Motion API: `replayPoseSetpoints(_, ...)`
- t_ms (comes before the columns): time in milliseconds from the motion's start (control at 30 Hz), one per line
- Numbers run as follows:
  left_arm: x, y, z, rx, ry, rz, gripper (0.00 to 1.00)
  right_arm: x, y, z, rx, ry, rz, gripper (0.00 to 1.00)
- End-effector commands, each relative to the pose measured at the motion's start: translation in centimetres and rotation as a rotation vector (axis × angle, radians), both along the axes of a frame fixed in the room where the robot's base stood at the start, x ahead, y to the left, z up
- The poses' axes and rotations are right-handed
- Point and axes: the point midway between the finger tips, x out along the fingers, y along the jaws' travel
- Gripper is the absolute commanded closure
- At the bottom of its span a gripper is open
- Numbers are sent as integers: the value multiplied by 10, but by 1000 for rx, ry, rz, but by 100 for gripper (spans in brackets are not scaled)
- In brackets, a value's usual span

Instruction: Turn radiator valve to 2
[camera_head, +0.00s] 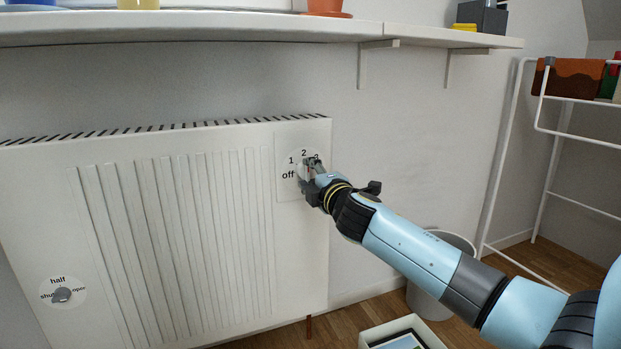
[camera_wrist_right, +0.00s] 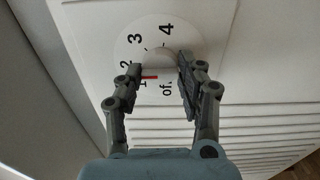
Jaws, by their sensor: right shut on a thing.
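The radiator valve dial (camera_head: 292,161) is a white disc at the top right of the white radiator, marked off, 1, 2, 3 and 4. In the right wrist view, its pale round knob (camera_wrist_right: 158,58) sits between the fingers of my right gripper (camera_wrist_right: 160,72), which is shut on it. A short red mark lies below the knob, close to the 1. The head view also shows my right gripper (camera_head: 309,170) at the dial, covering the knob and part of the 3. My left gripper is not in view.
A second dial (camera_head: 73,283) with a grey knob, marked shut, half and open, is at the radiator's lower left. A white shelf (camera_head: 250,25) runs above. A bin (camera_head: 428,295), a box (camera_head: 372,335) and a drying rack (camera_head: 497,160) stand at the right.

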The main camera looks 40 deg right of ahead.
Motion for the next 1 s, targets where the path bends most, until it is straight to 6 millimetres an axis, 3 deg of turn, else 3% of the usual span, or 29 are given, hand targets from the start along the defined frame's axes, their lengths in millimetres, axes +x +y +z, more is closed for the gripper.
replayPoseSetpoints(533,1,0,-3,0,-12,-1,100,-1,-1,-2,23,0,-2,94)
replayPoseSetpoints(567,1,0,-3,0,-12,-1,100,-1,-1,-2,23,0,-2,58)
replayPoseSetpoints(700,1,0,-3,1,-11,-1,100,-1,-1,-2,22,-1,-2,40)
replayPoseSetpoints(1000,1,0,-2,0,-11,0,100,-2,0,-1,22,-3,-1,38)
